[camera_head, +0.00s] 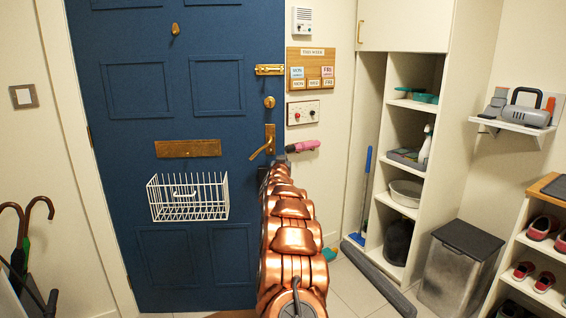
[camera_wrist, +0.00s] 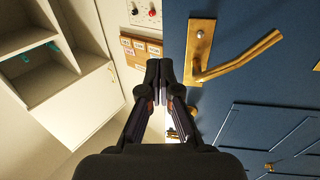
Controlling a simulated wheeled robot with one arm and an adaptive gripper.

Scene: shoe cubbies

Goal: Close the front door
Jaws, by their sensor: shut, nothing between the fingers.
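The front door (camera_head: 130,110) is a blue panelled door with hinges on its left and a brass lever handle (camera_head: 265,143) near its right edge. The door stands in or close to its frame; I cannot tell whether a small gap is left. In the wrist view the blue door (camera_wrist: 255,85) fills the right side, with the brass handle (camera_wrist: 235,60) near its edge. My gripper (camera_wrist: 159,72) is shut and empty, beside the door's edge and the handle. I cannot tell whether it touches the door. In the head view my arm hides most of the gripper and the door's lower right part.
A white wire basket (camera_head: 188,197) hangs on the door below a brass mail slot (camera_head: 188,148). A pink object (camera_head: 302,146) sticks out by the wall right of the handle. White cubbies (camera_head: 412,70), a bin (camera_head: 460,268) and a shoe rack (camera_head: 510,255) stand to the right. Umbrellas (camera_head: 28,240) stand at left.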

